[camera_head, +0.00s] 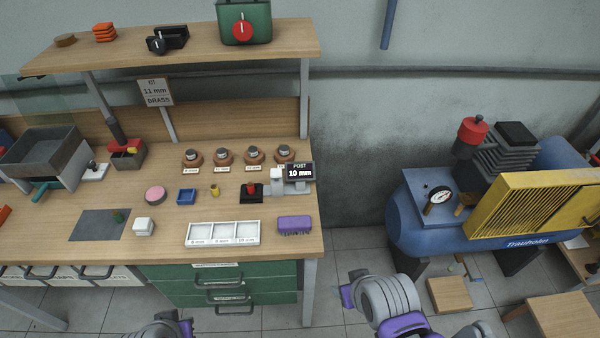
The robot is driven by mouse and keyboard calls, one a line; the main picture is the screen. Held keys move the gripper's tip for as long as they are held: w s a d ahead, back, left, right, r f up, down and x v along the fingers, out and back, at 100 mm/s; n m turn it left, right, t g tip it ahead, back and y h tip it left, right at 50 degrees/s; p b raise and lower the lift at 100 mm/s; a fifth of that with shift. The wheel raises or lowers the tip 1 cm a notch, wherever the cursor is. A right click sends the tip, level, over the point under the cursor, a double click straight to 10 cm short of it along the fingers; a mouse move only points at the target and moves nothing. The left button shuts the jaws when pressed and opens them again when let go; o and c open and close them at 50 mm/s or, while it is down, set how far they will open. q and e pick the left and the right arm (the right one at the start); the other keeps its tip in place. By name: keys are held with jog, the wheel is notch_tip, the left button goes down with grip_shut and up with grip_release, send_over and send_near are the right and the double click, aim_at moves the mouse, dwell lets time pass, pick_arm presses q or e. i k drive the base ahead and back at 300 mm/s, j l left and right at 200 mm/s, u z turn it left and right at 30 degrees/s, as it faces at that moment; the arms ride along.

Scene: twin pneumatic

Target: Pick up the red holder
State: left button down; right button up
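I cannot tell for sure which item is the red holder. A larger red box-like piece (126,154) with a dark post stands at the back left of the bench. My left gripper (186,326) is only partly in view at the bottom edge, in front of the bench. My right gripper (347,294) is right of the bench's front corner, apart from everything. The finger gaps do not show clearly.
The wooden bench (275,250) also bears a white divided tray (223,233), a purple block (294,224), a blue tray (186,196) and several brown round pots. A shelf (200,48) overhangs its back. A blue compressor (410,232) stands right, beyond open floor.

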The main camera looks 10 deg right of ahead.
aim_at(250, 186)
jog(key=j+u, duration=0.55)
jog(key=u, duration=0.2)
